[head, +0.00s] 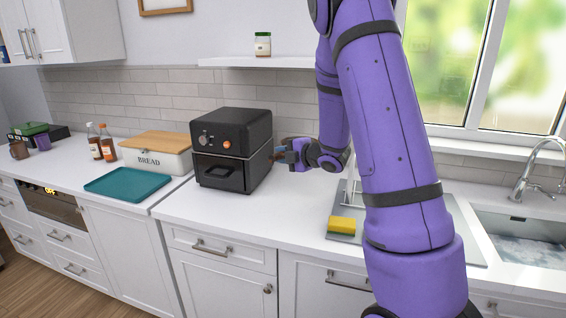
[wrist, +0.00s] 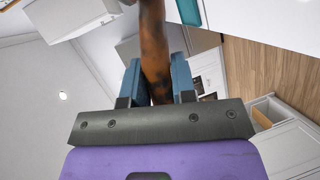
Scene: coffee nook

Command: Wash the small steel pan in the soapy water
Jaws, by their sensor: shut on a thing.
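My gripper (head: 281,152) is behind the right side of the black oven, above the back of the counter. In the wrist view its blue fingers (wrist: 156,65) are shut on a brown, dark-blotched rod (wrist: 154,40). The rod runs out of the top of that view, and I cannot tell whether it is the pan's handle. No steel pan body is plainly visible. The sink (head: 492,222) is at the far right, with cloudy bluish-white water (head: 535,252) in its basin, far from my gripper.
The black oven (head: 233,150) stands close left of my gripper. A yellow sponge (head: 345,226) lies on a grey mat (head: 340,239) with a rack, partly hidden by my arm. A tap (head: 541,150) rises over the sink. The front counter before the oven is clear.

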